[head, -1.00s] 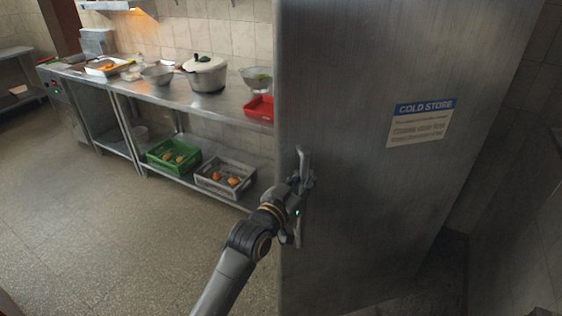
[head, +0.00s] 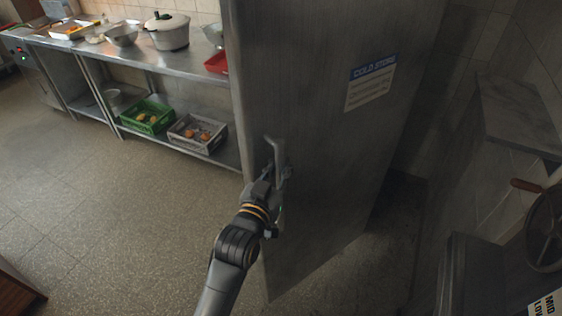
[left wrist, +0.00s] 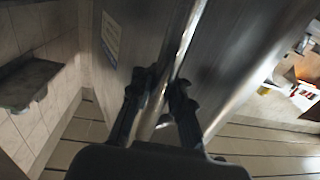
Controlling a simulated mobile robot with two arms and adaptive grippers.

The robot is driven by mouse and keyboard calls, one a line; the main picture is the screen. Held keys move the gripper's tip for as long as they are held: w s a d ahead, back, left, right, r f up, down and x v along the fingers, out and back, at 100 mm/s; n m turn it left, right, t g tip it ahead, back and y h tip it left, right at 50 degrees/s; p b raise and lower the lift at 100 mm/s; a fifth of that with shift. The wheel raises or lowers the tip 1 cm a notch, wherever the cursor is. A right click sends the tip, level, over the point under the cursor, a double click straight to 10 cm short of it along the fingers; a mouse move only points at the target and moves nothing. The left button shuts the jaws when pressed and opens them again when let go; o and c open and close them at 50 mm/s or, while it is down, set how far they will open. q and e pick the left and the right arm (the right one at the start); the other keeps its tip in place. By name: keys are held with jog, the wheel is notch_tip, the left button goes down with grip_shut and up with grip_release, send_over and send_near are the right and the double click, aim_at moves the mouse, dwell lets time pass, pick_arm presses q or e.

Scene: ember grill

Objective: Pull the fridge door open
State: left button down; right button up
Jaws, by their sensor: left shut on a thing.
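The fridge door (head: 325,165) is a tall brushed-steel slab with a blue and white COLD STORE label (head: 372,82). It stands at an angle, its handle edge nearer to me and its far side receding right; floor shows beneath and beside it. The upright bar handle (head: 277,150) is near the door's left edge. My left gripper (head: 274,176) is shut on the handle. In the left wrist view the handle (left wrist: 184,45) runs between the two dark fingers (left wrist: 160,90). The fridge's inside is not visible. My right gripper is not in view.
A steel counter (head: 200,62) at the back left carries a pot (head: 168,32), bowls and a red tray (head: 217,62). Green (head: 147,117) and grey (head: 197,133) crates sit below. A wheel (head: 545,230) stands at far right. The floor (head: 120,220) at left is clear.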

pick_arm(q)
jog(key=c, duration=1.4)
grip_release()
jog(key=shift+a+f, duration=0.1)
jog(key=shift+a, duration=0.3)
jog(key=shift+o, duration=0.9)
jog(key=shift+s+a, duration=0.25)
jog(key=shift+s, duration=0.05)
jog(key=shift+w+d, duration=0.1)
jog(key=shift+d, duration=0.05)
jog(key=shift+s, duration=0.5)
jog(key=v, duration=1.1)
jog(key=shift+a, duration=0.35)
